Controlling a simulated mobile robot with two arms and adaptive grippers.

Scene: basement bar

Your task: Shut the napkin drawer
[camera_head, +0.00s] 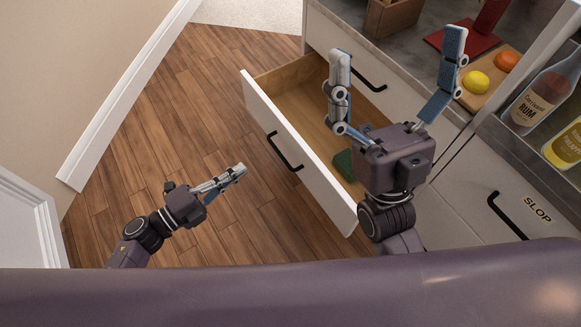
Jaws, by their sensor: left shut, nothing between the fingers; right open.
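The napkin drawer (301,163) stands pulled out from the cabinet, with a white front, a wooden inside and a black handle (285,151) on the front's outer face. A dark green thing (343,163), perhaps napkins, lies inside near the front, partly hidden by my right gripper. My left gripper (241,169) is shut and empty, to the left of the drawer front and apart from it, over the floor. My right gripper (401,62) is open, its fingers spread wide, and appears above the drawer and the cabinet edge. It hides part of the drawer's inside.
The grey counter (421,55) holds a wooden box (391,16), a red thing (467,40) and a board with a lemon (475,82) and an orange (506,61). Bottles, including rum (541,98), stand at right. A "SLOP" front (537,207) is below. The wooden floor (165,125) is clear.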

